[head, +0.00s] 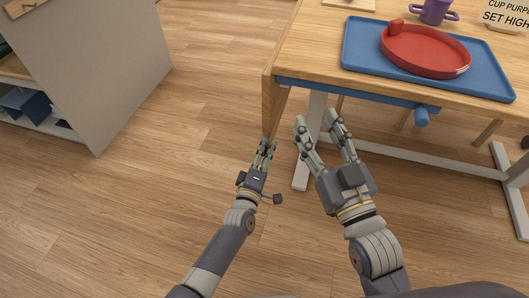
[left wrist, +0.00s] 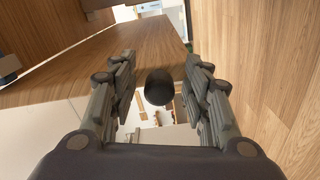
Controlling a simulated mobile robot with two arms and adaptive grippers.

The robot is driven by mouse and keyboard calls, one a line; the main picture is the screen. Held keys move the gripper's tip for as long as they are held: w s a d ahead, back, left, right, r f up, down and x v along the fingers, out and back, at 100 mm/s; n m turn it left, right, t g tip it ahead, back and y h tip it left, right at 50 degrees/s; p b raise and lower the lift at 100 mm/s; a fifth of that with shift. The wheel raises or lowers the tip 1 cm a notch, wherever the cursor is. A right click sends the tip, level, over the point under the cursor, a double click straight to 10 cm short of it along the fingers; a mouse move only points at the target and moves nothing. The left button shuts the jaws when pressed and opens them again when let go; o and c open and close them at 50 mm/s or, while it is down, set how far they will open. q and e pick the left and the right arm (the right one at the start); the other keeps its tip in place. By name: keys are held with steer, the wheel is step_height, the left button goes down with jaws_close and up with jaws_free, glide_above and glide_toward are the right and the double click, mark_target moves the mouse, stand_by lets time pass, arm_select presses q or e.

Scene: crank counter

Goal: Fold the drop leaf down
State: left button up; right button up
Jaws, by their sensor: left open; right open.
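The wooden table (head: 308,50) stands at the upper right. A wooden panel (head: 274,104), seems to be the drop leaf, hangs steeply below the table's left end, seen nearly edge-on. My left gripper (head: 267,147) is open at the panel's lower end in the head view; I cannot tell whether it touches. In the left wrist view a broad wooden surface (left wrist: 100,62) lies beyond the fingers, and a dark round knob (left wrist: 158,87) shows between them. I cannot tell what the knob is fixed to. My right gripper (head: 316,118) is open and empty below the table's front edge.
A blue rail (head: 345,92) with a blue cylinder (head: 422,116) runs along the table's front edge. On top are a blue tray (head: 362,63), a red dish (head: 425,52), a purple cup (head: 434,12) and a sign (head: 505,14). A grey cabinet (head: 100,75) stands left; floor between is clear.

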arm_select(q)
steer(key=shift+a, duration=0.1)
steer(key=v, duration=1.2)
steer(key=shift+r, duration=0.1)
